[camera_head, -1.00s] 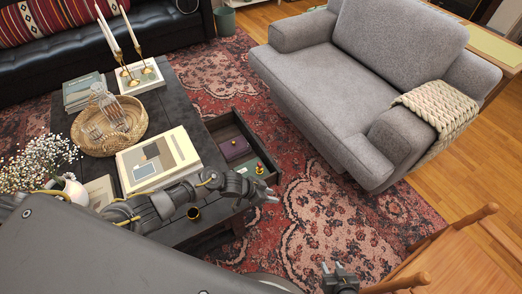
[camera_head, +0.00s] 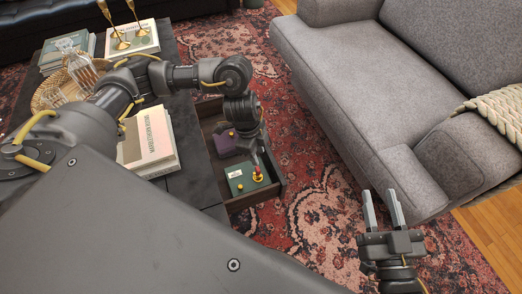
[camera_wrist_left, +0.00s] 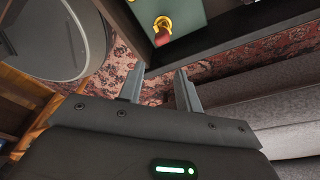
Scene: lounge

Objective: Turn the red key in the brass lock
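A green box (camera_head: 240,178) lies in the open drawer of the dark table. On it stands a small brass lock (camera_head: 258,178) with a red key (camera_head: 256,169) at it. In the left wrist view the brass lock (camera_wrist_left: 162,22) and the red key (camera_wrist_left: 161,38) show at the top, beyond the fingers. My left gripper (camera_wrist_left: 160,84) is open and empty, apart from the key. In the head view it hangs over the drawer, its fingers mostly hidden. My right gripper (camera_head: 384,208) is open and empty, over the rug in front of the armchair.
The drawer (camera_head: 280,181) has raised walls and also holds a purple box (camera_head: 224,144). A book (camera_head: 153,137) lies on the table (camera_head: 195,178) to the left. The grey armchair (camera_head: 345,85) stands to the right. Patterned rug (camera_head: 310,200) lies between.

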